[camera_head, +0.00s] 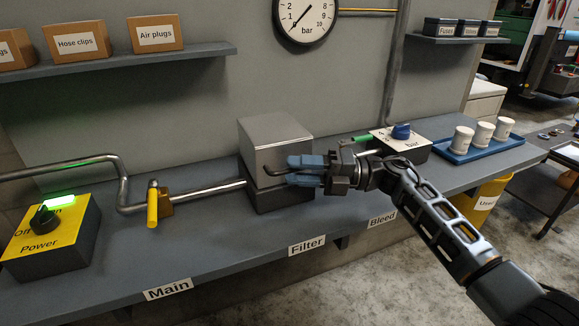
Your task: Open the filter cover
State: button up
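The filter housing (290,195) is a grey metal box on the workbench behind the "Filter" label. Its cover (272,146) is a lighter block on top, and a dark seam separates the two, so it looks closed. A dark curved handle (271,172) sticks out from the cover's front. My gripper (304,171) reaches in from the right, with its blue fingers one above the other. They look closed around the handle, with only a narrow gap between them. The fingers hide the handle's right part.
Left on the bench are a pipe with a yellow valve lever (152,205) and a yellow power box (50,238) with a lit green light. A bleed box (411,145) with a blue knob and a blue tray (465,151) of white cups stand right. A shelf (190,54) hangs above left.

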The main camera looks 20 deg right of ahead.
jog(key=shift+x, duration=1.05)
grip_shut()
